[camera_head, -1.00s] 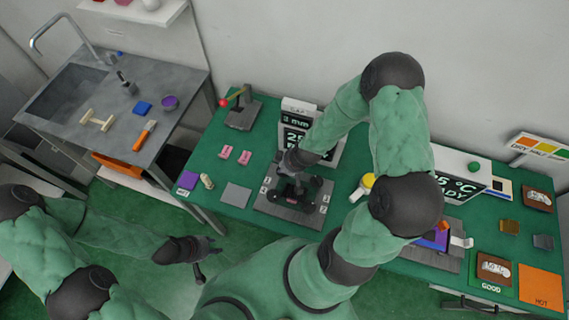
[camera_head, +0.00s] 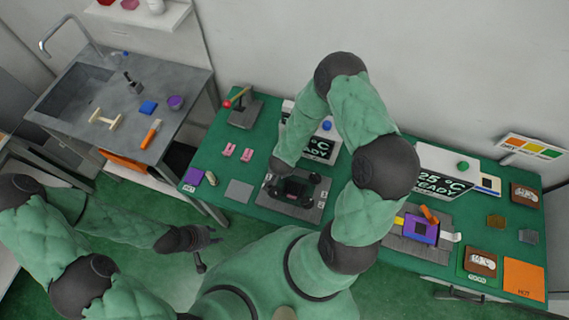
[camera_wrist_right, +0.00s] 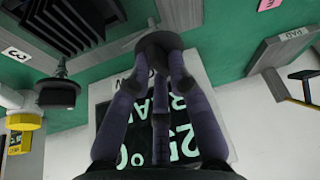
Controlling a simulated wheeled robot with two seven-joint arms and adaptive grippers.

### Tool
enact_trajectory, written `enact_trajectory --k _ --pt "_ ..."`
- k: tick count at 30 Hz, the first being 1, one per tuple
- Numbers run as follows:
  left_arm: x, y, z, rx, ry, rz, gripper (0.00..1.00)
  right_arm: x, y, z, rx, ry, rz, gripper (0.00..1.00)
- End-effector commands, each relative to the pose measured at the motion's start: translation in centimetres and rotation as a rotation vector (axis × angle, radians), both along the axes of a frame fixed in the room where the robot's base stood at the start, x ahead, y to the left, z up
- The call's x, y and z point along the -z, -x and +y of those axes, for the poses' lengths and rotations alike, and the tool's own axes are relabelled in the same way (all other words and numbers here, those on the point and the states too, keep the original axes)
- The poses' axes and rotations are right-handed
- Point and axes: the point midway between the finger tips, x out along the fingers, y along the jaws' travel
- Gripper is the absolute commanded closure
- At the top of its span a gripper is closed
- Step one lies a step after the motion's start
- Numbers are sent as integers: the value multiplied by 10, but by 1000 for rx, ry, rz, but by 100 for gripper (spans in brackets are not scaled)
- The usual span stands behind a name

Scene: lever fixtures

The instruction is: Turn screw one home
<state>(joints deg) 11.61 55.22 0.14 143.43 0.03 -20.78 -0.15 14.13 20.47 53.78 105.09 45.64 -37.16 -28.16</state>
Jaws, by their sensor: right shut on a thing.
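The screw fixture is a grey plate (camera_head: 312,212) on the green table in the head view, with a dark block and black knobs on it. My right gripper (camera_wrist_right: 160,60) points down at the fixture's back left. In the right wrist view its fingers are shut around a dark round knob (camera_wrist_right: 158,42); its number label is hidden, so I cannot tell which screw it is. Another black knob (camera_wrist_right: 57,93) stands free beside a "3" label (camera_wrist_right: 14,52). My left gripper (camera_head: 208,248) is open and empty, in front of the table, away from the fixture.
A display reading "READY" (camera_head: 318,150) stands behind the fixture. A red-knobbed lever (camera_head: 240,108) stands back left, with pink pieces (camera_head: 238,152) in front of it. A purple block (camera_head: 420,229) sits on a grey fixture to the right. The sink counter (camera_head: 180,85) is further left.

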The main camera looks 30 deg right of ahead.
Motion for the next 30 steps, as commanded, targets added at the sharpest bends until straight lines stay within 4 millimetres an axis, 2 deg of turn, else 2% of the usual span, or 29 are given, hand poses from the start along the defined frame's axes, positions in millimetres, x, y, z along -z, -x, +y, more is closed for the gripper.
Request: enact_trajectory --k 18,30 --pt "-37 0 0 0 0 0 63 -2 -2 4 585 1 -1 100" --pt "-54 0 0 0 0 0 63 -2 -3 5 901 0 -2 100"
